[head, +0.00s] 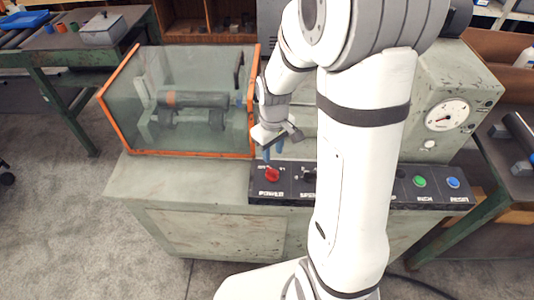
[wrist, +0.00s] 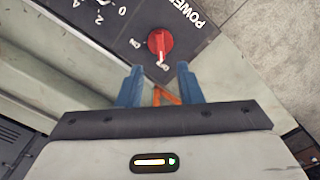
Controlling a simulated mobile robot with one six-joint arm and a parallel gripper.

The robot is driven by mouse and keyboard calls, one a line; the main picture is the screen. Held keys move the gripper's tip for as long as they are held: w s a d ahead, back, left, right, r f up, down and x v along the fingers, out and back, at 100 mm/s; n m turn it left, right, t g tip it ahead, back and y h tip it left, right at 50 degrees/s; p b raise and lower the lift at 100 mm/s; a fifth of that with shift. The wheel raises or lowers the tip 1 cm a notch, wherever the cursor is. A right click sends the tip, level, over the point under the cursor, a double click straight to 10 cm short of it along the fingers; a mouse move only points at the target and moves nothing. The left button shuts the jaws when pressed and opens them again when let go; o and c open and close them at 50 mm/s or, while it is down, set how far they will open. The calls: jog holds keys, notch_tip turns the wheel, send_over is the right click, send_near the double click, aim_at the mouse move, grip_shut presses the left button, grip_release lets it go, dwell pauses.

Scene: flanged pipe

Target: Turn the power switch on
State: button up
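The power switch is a red rotary knob (head: 271,174) at the left end of the black control panel (head: 377,194), above the white word POWER. In the wrist view the red knob (wrist: 160,43) sits just beyond the fingertips, with small white position labels beside it. Its exact pointer setting is hard to read. My gripper (head: 272,152) is above and slightly behind the knob, with its blue fingers pointing down. In the wrist view my gripper (wrist: 159,70) has its two fingers apart, nothing between them, and does not appear to touch the knob.
A second dial (head: 309,176) is right of the power knob. Green (head: 420,181) and blue (head: 453,182) buttons are at the panel's right end. An orange-framed clear guard (head: 180,100) stands left of my gripper. A round gauge (head: 447,115) is at right. My arm hides the panel's middle.

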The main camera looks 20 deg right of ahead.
aim_at(272, 170)
jog(key=shift+f, duration=4)
jog(key=shift+c, duration=0.3)
grip_shut()
jog(key=shift+w+a, duration=0.1)
